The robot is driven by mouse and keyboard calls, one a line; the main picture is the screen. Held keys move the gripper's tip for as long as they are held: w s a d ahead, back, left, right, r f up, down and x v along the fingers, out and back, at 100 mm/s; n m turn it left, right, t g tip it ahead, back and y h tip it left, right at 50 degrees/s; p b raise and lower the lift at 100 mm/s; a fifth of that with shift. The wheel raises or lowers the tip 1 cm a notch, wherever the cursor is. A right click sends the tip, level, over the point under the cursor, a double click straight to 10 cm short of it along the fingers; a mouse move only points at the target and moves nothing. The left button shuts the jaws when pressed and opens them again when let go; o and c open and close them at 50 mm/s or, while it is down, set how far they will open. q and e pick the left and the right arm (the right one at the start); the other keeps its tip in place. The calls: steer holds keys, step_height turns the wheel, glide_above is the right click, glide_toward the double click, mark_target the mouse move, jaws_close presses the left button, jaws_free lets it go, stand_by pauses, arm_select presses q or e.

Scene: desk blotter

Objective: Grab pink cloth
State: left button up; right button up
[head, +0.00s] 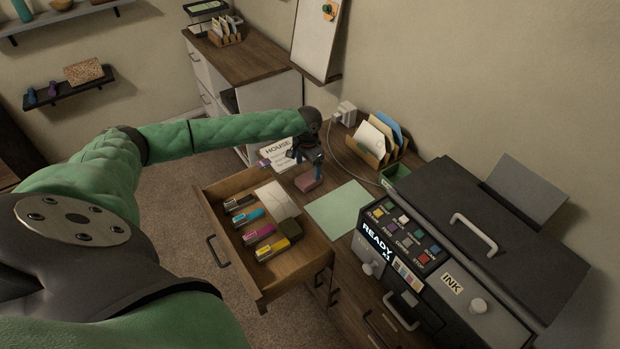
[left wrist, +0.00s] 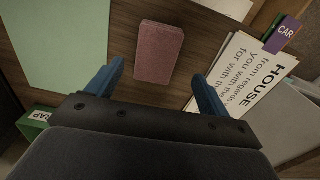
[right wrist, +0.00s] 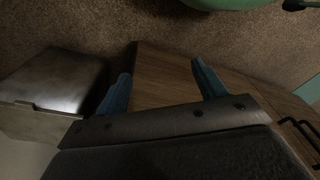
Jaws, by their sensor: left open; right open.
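The pink cloth (head: 308,181) is a small folded block lying on the wooden desk top, between the green blotter sheet (head: 338,208) and the paper marked HOUSE (head: 280,152). In the left wrist view the cloth (left wrist: 159,52) lies just beyond my left gripper (left wrist: 158,82), roughly centred between its blue fingertips. My left gripper (head: 308,160) is open and empty above the desk, beside the cloth. My right gripper is outside the head view. In the right wrist view my right gripper (right wrist: 162,80) is open and empty, near a wooden surface.
An open drawer (head: 283,285) with several coloured cartridges sticks out in front of the desk. A large printer (head: 470,250) fills the right side. A file holder (head: 378,145) and a green box (head: 394,176) stand behind the blotter. A grey metal box (right wrist: 55,85) is beside my right gripper.

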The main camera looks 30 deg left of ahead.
mark_target(309, 177)
arm_select(q)
steer(key=shift+w+f, duration=0.1)
steer(key=shift+f, duration=0.2)
steer(key=shift+d+f+p, duration=0.15)
steer(key=shift+f+p, duration=0.1)
steer(key=shift+p, duration=0.1)
steer(key=f+p, duration=0.1)
steer(key=f, duration=0.2)
steer(key=shift+s+d+f+p, duration=0.15)
steer(key=shift+s+f+p, duration=0.05)
steer(key=shift+p, duration=0.15)
steer(key=shift+f, duration=0.5)
steer(key=c, duration=1.1)
arm_select(e)
step_height(309, 177, down, 6)
steer(key=d, duration=0.1)
steer(key=shift+w+d+t, duration=0.15)
steer(key=shift+d+t, duration=0.05)
steer(key=shift+t, duration=0.1)
